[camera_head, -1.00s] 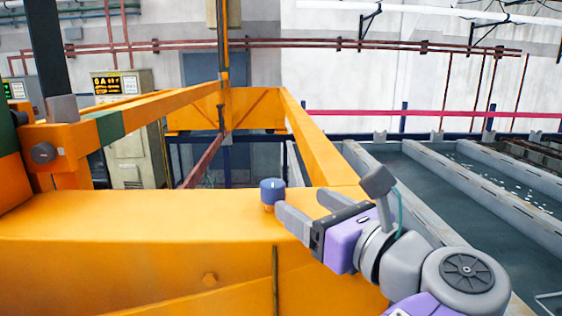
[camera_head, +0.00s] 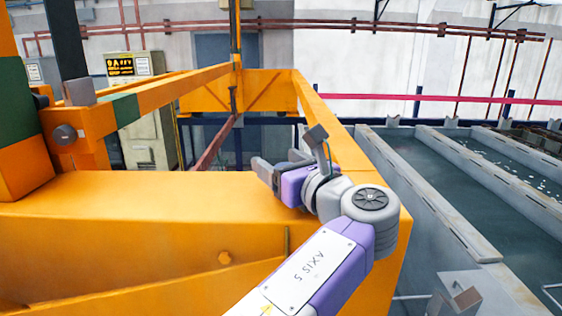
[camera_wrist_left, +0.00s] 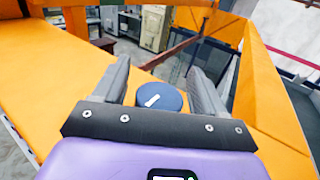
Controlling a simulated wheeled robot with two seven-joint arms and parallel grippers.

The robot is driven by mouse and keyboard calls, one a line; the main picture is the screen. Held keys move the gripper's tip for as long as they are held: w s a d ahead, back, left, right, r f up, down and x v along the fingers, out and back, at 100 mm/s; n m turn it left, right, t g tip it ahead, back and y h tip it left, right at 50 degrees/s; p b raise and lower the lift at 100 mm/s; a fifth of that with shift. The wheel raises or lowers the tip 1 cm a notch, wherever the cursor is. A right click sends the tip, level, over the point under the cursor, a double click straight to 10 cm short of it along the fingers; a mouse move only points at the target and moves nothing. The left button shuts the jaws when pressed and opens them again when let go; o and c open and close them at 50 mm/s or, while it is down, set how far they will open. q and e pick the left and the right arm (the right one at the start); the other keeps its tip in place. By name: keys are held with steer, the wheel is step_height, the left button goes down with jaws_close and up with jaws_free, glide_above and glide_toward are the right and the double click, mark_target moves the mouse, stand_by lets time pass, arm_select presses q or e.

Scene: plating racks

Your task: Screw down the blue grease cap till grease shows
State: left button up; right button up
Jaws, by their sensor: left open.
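The blue grease cap (camera_wrist_left: 160,96) is round, with a white mark on its top. In the left wrist view it sits between the two grey fingers of my left gripper (camera_wrist_left: 163,72). The fingers are apart, with a gap showing on each side of the cap. In the head view my left gripper (camera_head: 268,165) is over the top of the orange beam (camera_head: 130,205), and I cannot make out the cap there. No grease is visible. The cap's lower part is hidden in the wrist view. My right gripper is in neither view.
Orange frame bars (camera_head: 325,125) run back from the beam on both sides. Grey-edged tanks (camera_head: 400,170) with dark liquid lie to the right. A beige control cabinet (camera_head: 145,130) stands at the back left. The beam's top left of the gripper is clear.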

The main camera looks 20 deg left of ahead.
arm_select(q)
steer(key=c, duration=1)
steer(key=shift+o, duration=0.2)
steer(key=shift+f+t, duration=0.1)
steer(key=shift+t, duration=0.2)
